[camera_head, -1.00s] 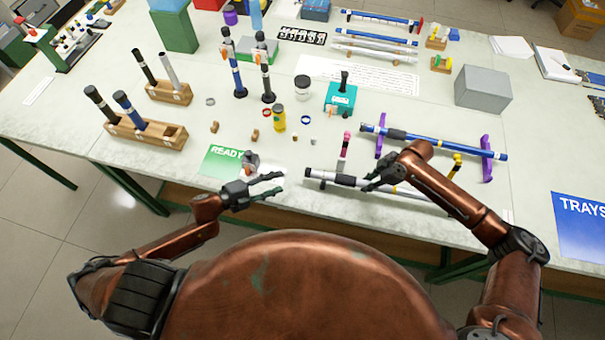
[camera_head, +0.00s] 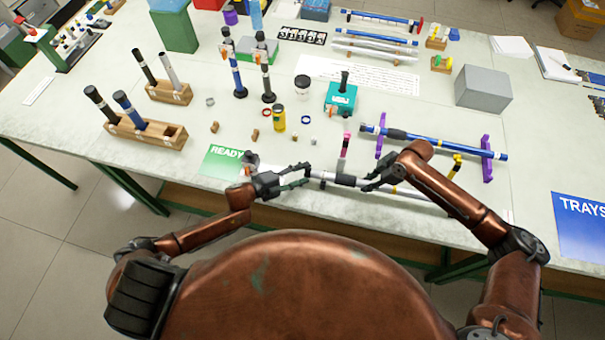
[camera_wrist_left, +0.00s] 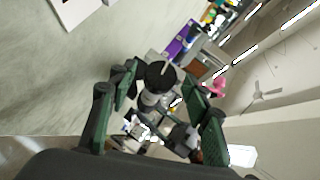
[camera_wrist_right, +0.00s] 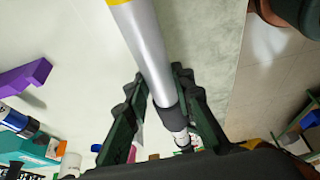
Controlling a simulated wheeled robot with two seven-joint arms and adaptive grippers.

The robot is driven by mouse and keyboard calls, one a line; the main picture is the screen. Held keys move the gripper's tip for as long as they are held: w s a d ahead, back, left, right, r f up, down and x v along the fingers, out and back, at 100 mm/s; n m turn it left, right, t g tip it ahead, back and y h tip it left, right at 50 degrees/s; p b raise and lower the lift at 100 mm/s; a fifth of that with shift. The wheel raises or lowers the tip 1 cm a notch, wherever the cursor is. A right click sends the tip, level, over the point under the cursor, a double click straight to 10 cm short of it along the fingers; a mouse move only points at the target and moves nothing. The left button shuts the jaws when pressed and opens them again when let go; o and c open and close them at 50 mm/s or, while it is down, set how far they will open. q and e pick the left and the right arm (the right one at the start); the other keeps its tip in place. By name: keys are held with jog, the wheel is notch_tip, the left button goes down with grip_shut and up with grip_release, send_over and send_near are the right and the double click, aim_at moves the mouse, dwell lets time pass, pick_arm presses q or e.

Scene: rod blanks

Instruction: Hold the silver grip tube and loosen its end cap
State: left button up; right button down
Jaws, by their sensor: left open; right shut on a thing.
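The silver grip tube (camera_head: 408,188) lies level near the table's front edge, with a dark sleeve (camera_head: 346,180) near its left end. My right gripper (camera_head: 372,184) is shut on the tube just right of this sleeve. In the right wrist view the silver tube (camera_wrist_right: 147,48) runs between its fingers. My left gripper (camera_head: 308,175) is open at the tube's left end. In the left wrist view the tube's round dark end (camera_wrist_left: 160,75) faces me between the spread fingers. I cannot tell whether the fingers touch it.
A blue tube (camera_head: 450,145) rests on purple stands (camera_head: 487,160) behind the silver one. A pink-topped post (camera_head: 345,143) stands close behind the tube's left part. The green READY card (camera_head: 220,160) lies to the left. Wooden racks (camera_head: 150,135) stand further left.

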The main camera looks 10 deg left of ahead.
pick_arm(q)
jog(key=shift+c, duration=0.3)
jog(key=c, duration=1.1)
jog(key=shift+w+r+n+g, duration=0.15)
jog(key=shift+r+n+g, duration=0.2)
jog(key=shift+g, duration=0.25)
jog(key=shift+d+r+n+g+y, duration=0.15)
jog(key=shift+n+g+y, duration=0.35)
jog(key=shift+g, duration=0.4)
jog(key=shift+n, duration=0.25)
jog(key=o, duration=1.2)
jog(key=shift+c, duration=0.2)
